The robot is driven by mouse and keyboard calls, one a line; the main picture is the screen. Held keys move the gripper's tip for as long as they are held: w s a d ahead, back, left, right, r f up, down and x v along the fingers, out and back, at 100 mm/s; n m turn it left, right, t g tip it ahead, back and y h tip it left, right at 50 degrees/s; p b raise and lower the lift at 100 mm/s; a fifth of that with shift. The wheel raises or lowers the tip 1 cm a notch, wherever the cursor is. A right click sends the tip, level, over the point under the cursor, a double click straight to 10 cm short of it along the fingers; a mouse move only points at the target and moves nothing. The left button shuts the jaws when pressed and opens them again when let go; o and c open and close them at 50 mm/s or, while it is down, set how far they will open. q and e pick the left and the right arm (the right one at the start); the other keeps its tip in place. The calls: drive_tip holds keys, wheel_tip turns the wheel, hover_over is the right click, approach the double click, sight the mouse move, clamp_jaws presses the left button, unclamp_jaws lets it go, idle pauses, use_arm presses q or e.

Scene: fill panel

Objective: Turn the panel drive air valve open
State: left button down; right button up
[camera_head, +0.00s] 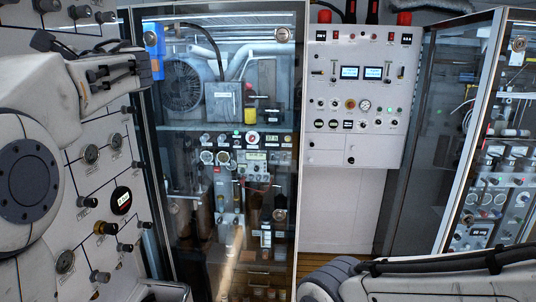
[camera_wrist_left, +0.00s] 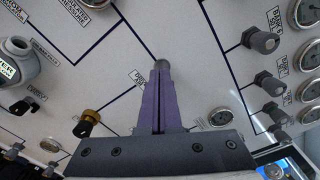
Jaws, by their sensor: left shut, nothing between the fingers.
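In the left wrist view, the panel (camera_wrist_left: 200,60) shows dark flow lines and small labels, too small to read surely, so I cannot tell which knob is the drive air valve. My left gripper (camera_wrist_left: 161,74) is shut and empty, its purple fingers pointing at the panel. A round grey knob (camera_wrist_left: 161,63) shows right at the fingertips; I cannot tell whether they touch. My right gripper is out of view.
A brass knob (camera_wrist_left: 86,124) is left of my fingers, dark knobs (camera_wrist_left: 262,40) are to the right. A glass-doored cabinet (camera_head: 225,130) and a white control box (camera_head: 355,95) stand beyond the panel. Another glass cabinet (camera_head: 490,150) is at right.

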use_arm(q)
drive_tip(key=shift+s+d, duration=0.15)
drive_tip(key=shift+d, duration=1.15)
drive_tip(key=shift+s+d, duration=0.1)
drive_tip(key=shift+d, duration=1.15)
